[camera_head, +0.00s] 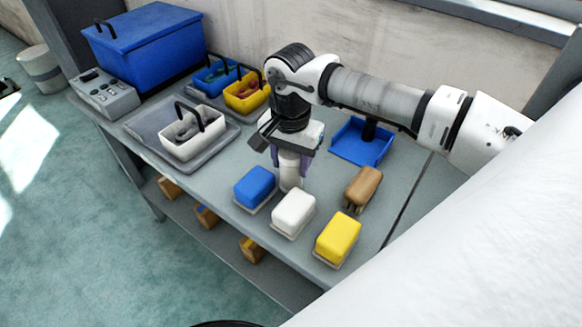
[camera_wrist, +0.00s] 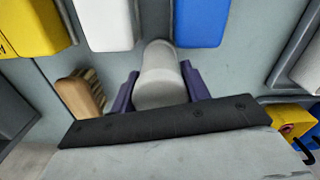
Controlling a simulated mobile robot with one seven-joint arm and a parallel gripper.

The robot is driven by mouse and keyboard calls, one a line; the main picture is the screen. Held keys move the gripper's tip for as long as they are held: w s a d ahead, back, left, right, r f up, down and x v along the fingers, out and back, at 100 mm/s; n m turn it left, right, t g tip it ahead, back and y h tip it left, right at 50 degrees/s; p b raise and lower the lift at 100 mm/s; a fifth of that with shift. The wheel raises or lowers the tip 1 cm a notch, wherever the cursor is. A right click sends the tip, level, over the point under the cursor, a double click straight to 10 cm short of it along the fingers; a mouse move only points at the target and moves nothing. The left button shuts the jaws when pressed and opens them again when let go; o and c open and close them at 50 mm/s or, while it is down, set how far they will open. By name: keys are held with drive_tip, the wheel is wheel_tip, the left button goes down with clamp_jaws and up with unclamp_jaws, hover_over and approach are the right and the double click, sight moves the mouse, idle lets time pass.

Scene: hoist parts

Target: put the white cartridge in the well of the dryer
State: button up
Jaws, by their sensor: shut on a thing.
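The white cartridge (camera_head: 290,174) looks like a pale, round-ended cylinder and hangs below my gripper (camera_head: 290,164), behind the blue and white blocks. In the wrist view the cartridge (camera_wrist: 160,72) lies between the two purple fingers of my gripper (camera_wrist: 160,88), which is shut on it. I cannot tell whether its lower end touches the table. No thing in view shows a clear well, and I cannot tell which one is the dryer.
A blue block (camera_head: 255,186), a white block (camera_head: 293,212) and a yellow block (camera_head: 338,237) stand along the front edge. Handled baskets (camera_head: 193,139), a grey knobbed box (camera_head: 105,97) and a blue case (camera_head: 150,45) are left.

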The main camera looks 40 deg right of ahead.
drive_tip(key=shift+r, duration=0.1)
wheel_tip(320, 180, up, 20)
drive_tip(key=p, duration=1.2)
